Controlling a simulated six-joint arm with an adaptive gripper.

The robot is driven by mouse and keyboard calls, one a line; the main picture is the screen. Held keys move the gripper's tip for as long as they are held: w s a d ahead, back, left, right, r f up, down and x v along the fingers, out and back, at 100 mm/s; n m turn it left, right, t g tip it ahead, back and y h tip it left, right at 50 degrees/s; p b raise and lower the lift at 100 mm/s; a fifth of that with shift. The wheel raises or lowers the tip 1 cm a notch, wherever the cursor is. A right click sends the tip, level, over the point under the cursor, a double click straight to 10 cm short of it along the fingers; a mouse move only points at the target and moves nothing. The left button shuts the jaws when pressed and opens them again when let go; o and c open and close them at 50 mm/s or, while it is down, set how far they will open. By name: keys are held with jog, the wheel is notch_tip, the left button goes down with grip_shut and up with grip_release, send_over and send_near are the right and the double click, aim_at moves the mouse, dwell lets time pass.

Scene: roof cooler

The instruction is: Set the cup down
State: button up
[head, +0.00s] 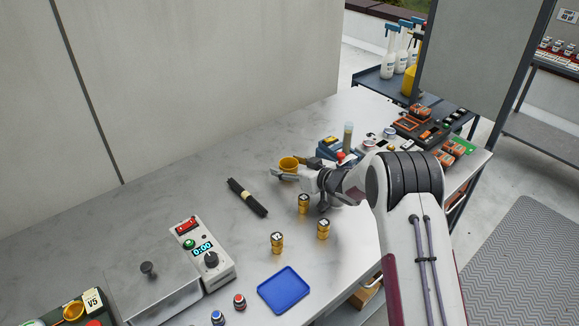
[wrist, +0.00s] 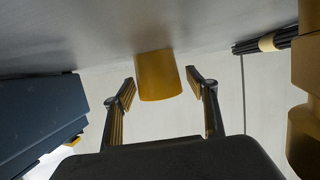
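The yellow cup (head: 288,163) is at the back of the grey table, close to the wall side. In the wrist view, which appears upside down, the cup (wrist: 158,77) has its base against the table surface and looks upright. My gripper (head: 297,168) is at the cup, with one finger on each side. In the wrist view my gripper (wrist: 161,88) is open, and narrow gaps show between the fingertips and the cup. The cup's far side is hidden.
A black roll (head: 247,197) lies left of the cup. Brass weights (head: 277,242) stand in front. A blue device (head: 337,149) is close on the right. A blue tray (head: 284,290) and a timer box (head: 205,251) are nearer. Bare table (head: 185,185) lies to the left.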

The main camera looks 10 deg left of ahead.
jog(key=shift+s+f, duration=0.2)
jog(key=shift+f, duration=0.55)
jog(key=shift+r, duration=0.4)
jog(key=shift+r+v, duration=0.2)
jog(key=shift+v, duration=0.85)
jog(key=shift+r+v, duration=0.15)
jog(key=shift+v, duration=2.3)
jog(key=shift+r+v, duration=0.15)
jog(key=shift+v, duration=2.3)
jog(key=shift+w, duration=0.15)
jog(key=shift+d+r, duration=0.1)
